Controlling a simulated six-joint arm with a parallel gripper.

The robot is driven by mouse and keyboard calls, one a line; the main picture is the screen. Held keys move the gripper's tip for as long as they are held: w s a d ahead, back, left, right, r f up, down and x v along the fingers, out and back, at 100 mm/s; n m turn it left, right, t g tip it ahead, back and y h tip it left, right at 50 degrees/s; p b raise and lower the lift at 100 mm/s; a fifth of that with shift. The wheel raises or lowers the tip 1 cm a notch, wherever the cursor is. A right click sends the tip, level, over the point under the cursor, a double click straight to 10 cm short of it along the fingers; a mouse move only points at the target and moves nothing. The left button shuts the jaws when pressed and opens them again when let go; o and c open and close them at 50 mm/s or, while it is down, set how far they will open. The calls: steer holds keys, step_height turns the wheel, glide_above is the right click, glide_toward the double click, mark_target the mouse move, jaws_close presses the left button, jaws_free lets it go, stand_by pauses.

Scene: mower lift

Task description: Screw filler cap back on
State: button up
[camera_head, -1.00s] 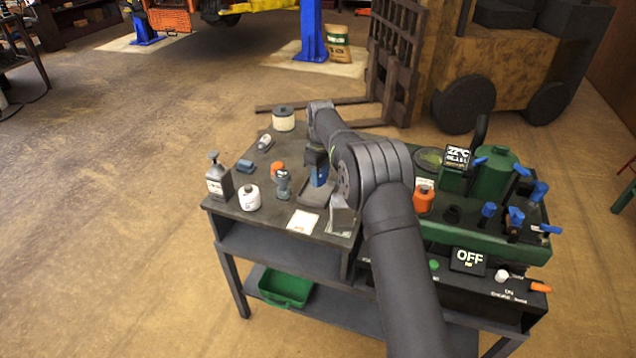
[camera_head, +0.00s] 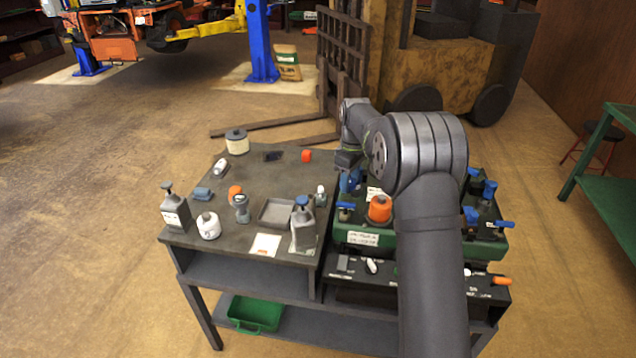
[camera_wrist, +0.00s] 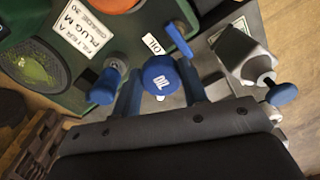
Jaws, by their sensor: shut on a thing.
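The blue filler cap (camera_wrist: 160,74), with "OIL" printed on its top, is between the two fingers of my gripper (camera_wrist: 160,92) in the wrist view. The fingers are shut on its sides. A white "OIL" label (camera_wrist: 152,43) is on the green unit just beyond the cap. In the head view my gripper (camera_head: 349,168) points down at the left part of the green unit (camera_head: 350,228), with blue showing below it. The filler opening is hidden, and I cannot tell whether the cap touches its seat.
Blue-handled valves (camera_wrist: 106,88) stand close on both sides of the cap. An orange cap (camera_head: 380,208) is on the unit. The dark bench (camera_head: 240,180) holds bottles and a shallow tray (camera_head: 277,213).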

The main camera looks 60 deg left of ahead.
steer(key=w+d+r+m, duration=0.2)
steer(key=w+d+m, duration=0.2)
steer(key=w+d, duration=1)
steer(key=shift+s+d+f, duration=0.25)
steer(key=shift+s+f, duration=0.05)
steer(key=shift+f, duration=0.65)
steer(key=shift+s+d+f, duration=0.3)
steer(key=shift+s+f, duration=0.05)
steer(key=shift+f, duration=0.65)
steer(key=shift+s+d+f, duration=0.25)
steer(key=shift+s+f, duration=0.05)
steer(key=shift+f, duration=0.65)
steer(key=shift+f, duration=0.25)
steer(key=shift+f, duration=0.75)
steer(key=shift+o, duration=1.3)
steer(key=c, duration=0.3)
steer(key=m, duration=0.4)
steer(key=shift+s, duration=0.1)
steer(key=shift+m, duration=1.4)
